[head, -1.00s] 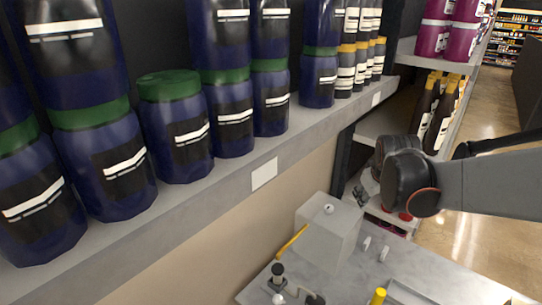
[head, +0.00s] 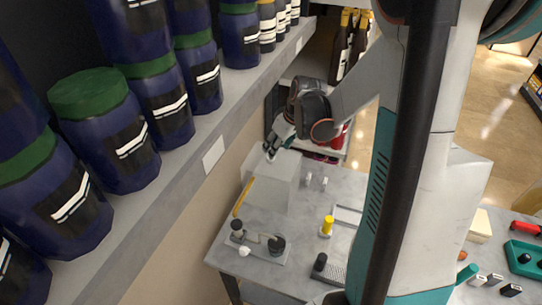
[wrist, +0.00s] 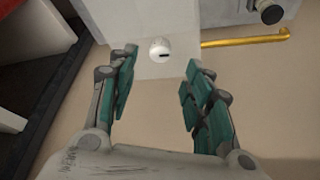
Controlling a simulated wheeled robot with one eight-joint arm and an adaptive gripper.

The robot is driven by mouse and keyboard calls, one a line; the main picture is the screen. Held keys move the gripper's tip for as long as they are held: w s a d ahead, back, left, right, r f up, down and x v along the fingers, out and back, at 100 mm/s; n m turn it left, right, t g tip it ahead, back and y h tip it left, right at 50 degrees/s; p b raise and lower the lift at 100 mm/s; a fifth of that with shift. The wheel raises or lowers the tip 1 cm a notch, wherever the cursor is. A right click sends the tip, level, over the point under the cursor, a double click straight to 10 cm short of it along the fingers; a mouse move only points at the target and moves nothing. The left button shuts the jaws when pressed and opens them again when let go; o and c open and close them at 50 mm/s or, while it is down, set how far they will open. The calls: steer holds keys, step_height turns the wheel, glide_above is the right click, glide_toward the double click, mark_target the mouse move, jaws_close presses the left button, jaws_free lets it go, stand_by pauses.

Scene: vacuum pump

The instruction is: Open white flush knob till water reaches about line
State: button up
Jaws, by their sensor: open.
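The white flush knob (wrist: 160,49) is a small round white piece with a dark mark, on a pale box (wrist: 150,15) in the wrist view. In the head view my gripper (head: 276,140) is just above and behind the box top. Water level and line cannot be made out.
A yellow pipe (head: 242,197) runs from the box's left side. A fitting with a dark knob (head: 237,226), a white ball (head: 244,251) and a yellow-capped piece (head: 327,226) stand on the table (head: 215,253). A shelf of blue jars (head: 105,130) is on the left.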

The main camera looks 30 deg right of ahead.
steer(key=shift+b+x, duration=0.35)
steer(key=shift+x, duration=3.25)
steer(key=c, duration=1.1)
